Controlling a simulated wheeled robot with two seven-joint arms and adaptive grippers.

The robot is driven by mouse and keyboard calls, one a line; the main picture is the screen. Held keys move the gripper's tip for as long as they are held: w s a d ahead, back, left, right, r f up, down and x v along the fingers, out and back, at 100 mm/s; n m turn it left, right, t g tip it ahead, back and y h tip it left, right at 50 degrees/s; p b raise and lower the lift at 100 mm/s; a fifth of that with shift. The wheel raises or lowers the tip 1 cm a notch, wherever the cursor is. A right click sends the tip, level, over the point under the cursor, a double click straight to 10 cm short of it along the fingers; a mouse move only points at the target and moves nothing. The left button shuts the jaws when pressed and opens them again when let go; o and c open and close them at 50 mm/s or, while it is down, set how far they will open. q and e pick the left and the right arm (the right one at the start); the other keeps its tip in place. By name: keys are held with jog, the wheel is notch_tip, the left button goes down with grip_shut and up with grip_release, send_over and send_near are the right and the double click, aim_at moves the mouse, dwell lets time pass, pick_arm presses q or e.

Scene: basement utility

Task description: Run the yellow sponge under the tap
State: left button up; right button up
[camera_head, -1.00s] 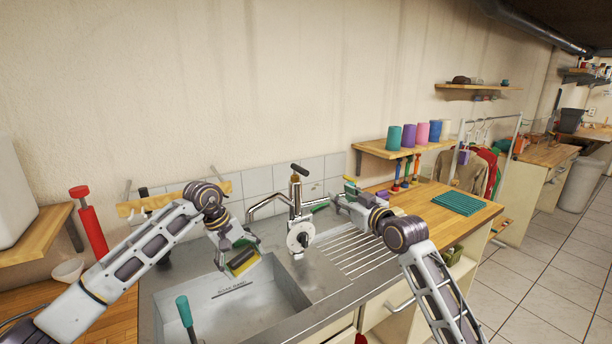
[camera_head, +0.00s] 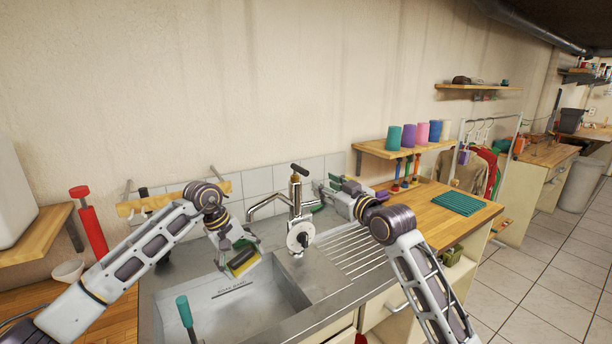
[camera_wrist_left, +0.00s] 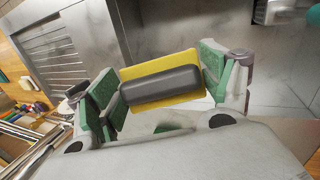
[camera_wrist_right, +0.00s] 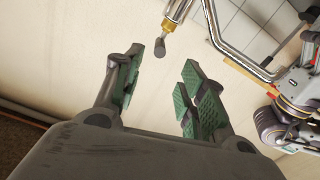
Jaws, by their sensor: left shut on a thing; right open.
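The yellow sponge (camera_head: 243,264), with a dark grey block on it, is held over the sink basin (camera_head: 225,300). In the left wrist view the sponge (camera_wrist_left: 180,68) sits between the green pads of my left gripper (camera_wrist_left: 165,86), which is shut on it. The metal tap (camera_head: 297,205) stands behind the basin, its bent spout reaching left, behind and above the sponge. No water is visible. My right gripper (camera_head: 332,190) is open and empty, just right of the tap's upper part. In the right wrist view the tap's dark-tipped handle (camera_wrist_right: 160,48) shows beyond the open fingers (camera_wrist_right: 158,85).
A teal-handled tool (camera_head: 184,311) stands at the basin's front left. A ribbed drainboard (camera_head: 355,255) lies right of the basin. A wooden counter with a green mat (camera_head: 460,203) is further right. A shelf with several coloured cups (camera_head: 395,136) hangs behind.

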aim_at(308, 176)
jog(key=shift+x, duration=5.7)
jog(key=shift+a, duration=0.1)
grip_shut()
